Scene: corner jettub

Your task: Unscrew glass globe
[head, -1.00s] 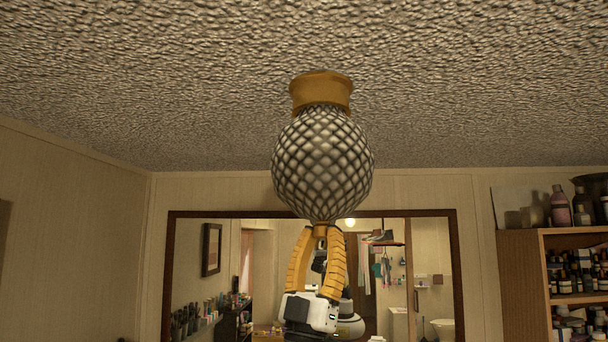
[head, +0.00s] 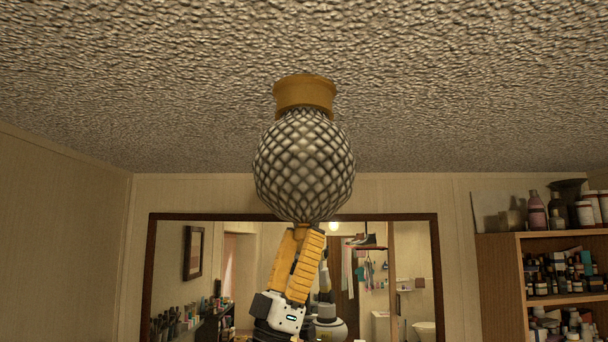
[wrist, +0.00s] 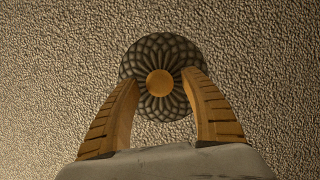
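The glass globe (head: 304,165) is a round, diamond-patterned ball hanging under a yellow-brown collar (head: 304,93) on the ceiling. In the wrist view I see the globe (wrist: 160,50) from below, with a round yellow knob (wrist: 160,83) at its bottom centre. My gripper (head: 303,231) is directly below the globe, its yellow fingers pointing up. In the wrist view its fingertips (wrist: 160,78) stand on either side of the knob with visible gaps. The gripper looks open and holds nothing. In the head view one finger partly hides the other, and contact with the globe's underside cannot be told.
The textured ceiling (head: 450,60) is close above the globe. A framed mirror (head: 435,270) is on the wall behind. A wooden shelf (head: 498,275) with bottles and jars stands at the right. The space beside the globe is clear.

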